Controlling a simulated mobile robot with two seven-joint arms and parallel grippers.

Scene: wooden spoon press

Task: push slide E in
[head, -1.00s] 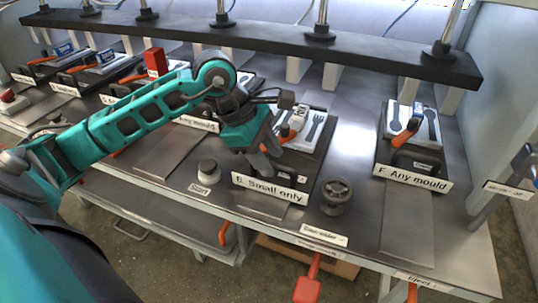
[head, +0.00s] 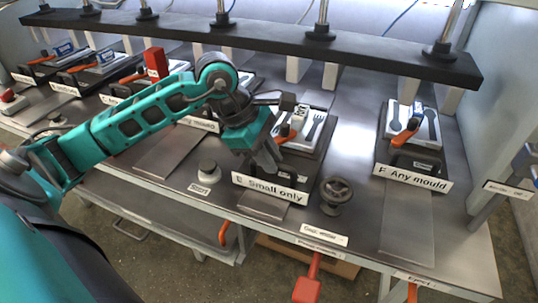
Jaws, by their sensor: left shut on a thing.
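Slide E (head: 313,166) is a dark plate with a front label that reads "Small only" (head: 268,188), its first letter partly unclear. A light mould (head: 315,128) with dark spoon and fork shapes lies on it, with an orange-handled clamp (head: 284,130) at its left. My left gripper (head: 269,162) points down at the slide's front, just behind the label, and is shut on the slide's dark handle. The gripper hides most of the handle. My right gripper is not in view.
Slide F (head: 407,155), labelled "Any mould", stands to the right. A round handwheel (head: 336,192) and a Start knob (head: 208,171) flank the label in front. A black beam (head: 270,45) with rods spans above the back. More slides stand at the left.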

